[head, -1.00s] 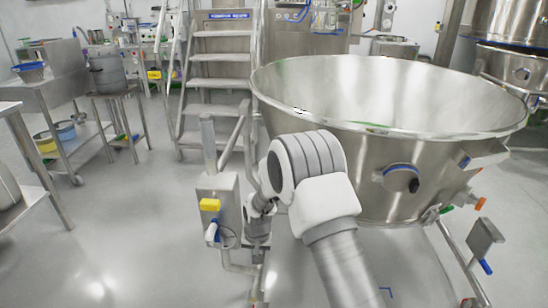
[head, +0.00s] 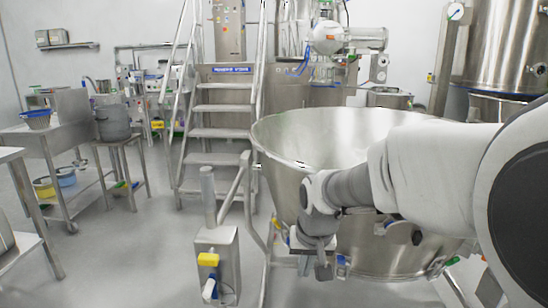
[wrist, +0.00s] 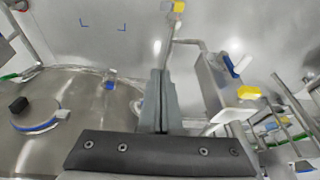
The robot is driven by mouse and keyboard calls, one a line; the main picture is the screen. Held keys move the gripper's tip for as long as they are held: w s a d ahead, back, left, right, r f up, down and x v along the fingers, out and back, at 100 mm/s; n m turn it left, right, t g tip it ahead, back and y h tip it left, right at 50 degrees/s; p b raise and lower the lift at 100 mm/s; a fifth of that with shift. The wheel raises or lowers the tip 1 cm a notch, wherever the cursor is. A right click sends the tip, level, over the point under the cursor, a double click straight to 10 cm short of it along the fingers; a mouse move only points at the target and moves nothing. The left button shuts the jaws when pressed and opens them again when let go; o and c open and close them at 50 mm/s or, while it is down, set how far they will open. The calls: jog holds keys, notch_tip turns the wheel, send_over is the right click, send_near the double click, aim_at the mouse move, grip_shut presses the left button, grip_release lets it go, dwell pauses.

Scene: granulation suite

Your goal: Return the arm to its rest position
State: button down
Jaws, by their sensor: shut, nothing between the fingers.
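My arm reaches in from the right edge of the head view, and its white and grey links pass in front of the large steel bowl (head: 275,140). My gripper (head: 323,270) hangs downward in front of the bowl's lower left side. In the wrist view the two grey fingers of my gripper (wrist: 158,74) lie together, shut, with nothing held. The arm hides part of the bowl's right side.
A steel control box (head: 217,285) with a yellow part stands left of my gripper; it also shows in the wrist view (wrist: 213,85). Steel stairs (head: 215,133) rise behind. A bench (head: 60,135) and a stool with a pot (head: 114,122) stand left. Floor between is clear.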

jog(key=s+d+r+t, duration=0.1)
jog(key=s+d+r, duration=0.2)
jog(key=s, duration=0.4)
jog(key=s+d+r+p, duration=0.1)
jog(key=s+d+r, duration=0.15)
jog(key=s, duration=0.45)
jog(key=s+d+r+t, duration=0.1)
jog(key=s+d+r, duration=0.15)
jog(key=s, duration=0.45)
notch_tip(320, 180, up, 23)
jog(key=p, duration=2.3)
jog(key=shift+w+a+h, duration=0.2)
jog(key=shift+w+h, duration=0.1)
jog(key=shift+w, duration=0.05)
jog(key=shift+d, duration=0.15)
